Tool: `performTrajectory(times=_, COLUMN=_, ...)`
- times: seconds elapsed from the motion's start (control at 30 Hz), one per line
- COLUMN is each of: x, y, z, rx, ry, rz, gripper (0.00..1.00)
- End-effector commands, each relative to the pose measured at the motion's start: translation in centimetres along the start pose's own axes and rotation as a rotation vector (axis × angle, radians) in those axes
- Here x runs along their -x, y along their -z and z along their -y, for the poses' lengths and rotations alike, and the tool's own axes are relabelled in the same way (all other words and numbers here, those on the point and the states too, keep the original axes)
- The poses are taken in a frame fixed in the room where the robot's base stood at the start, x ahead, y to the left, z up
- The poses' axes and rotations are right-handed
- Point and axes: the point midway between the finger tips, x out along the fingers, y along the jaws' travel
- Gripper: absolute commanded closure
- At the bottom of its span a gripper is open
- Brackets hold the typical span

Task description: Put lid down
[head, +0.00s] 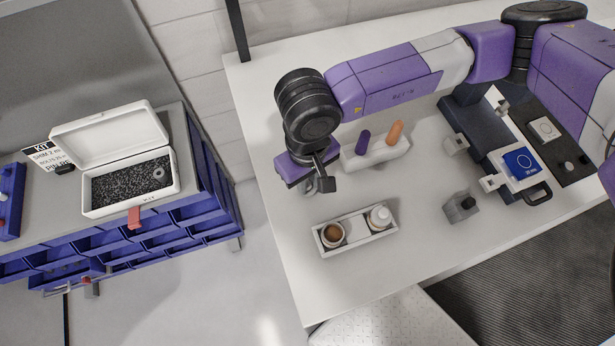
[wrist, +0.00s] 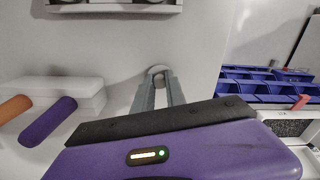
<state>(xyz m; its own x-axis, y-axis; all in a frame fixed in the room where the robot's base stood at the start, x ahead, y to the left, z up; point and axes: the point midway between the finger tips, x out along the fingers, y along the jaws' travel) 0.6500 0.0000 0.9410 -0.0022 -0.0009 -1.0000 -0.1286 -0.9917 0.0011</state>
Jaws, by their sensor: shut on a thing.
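My gripper (head: 322,178) points down over the white table, to the upper left of a white tray (head: 356,243). In the wrist view its two fingers (wrist: 159,90) are shut on a small round pale lid (wrist: 158,72). The lid shows only as a small grey shape at the fingertips in the head view (head: 327,186). How far it is above the table is hard to tell. In the tray an open jar (head: 333,233) shows brown contents, and beside it stands a white jar (head: 379,216) with a white top.
A white holder (head: 376,154) with a purple peg (head: 363,142) and an orange peg (head: 395,132) stands close behind the gripper. A grey block (head: 460,207) and a dark fixture (head: 508,158) stand to the right. An open white kit box (head: 130,190) is on the left bench.

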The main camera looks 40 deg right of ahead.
Motion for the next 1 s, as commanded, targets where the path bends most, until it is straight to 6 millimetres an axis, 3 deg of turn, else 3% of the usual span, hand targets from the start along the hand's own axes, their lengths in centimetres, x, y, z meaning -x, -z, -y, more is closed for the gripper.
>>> performTrajectory(times=0.3, x=-0.3, y=0.1, z=-0.1, rx=0.001, ry=-0.001, rz=-0.001, gripper=1.00)
performTrajectory(times=0.33, x=-0.3, y=0.1, z=0.0, rx=0.000, ry=-0.001, rz=-0.001, gripper=0.82)
performTrajectory(times=0.43, x=-0.2, y=0.1, z=0.0, rx=0.000, ry=0.000, rz=-0.001, gripper=0.62)
performTrajectory(times=0.83, x=0.1, y=0.0, z=0.0, rx=-0.001, ry=0.001, rz=0.000, gripper=0.62)
performTrajectory(times=1.0, x=1.9, y=0.2, z=-0.1, rx=0.002, ry=-0.001, rz=-0.006, gripper=0.62)
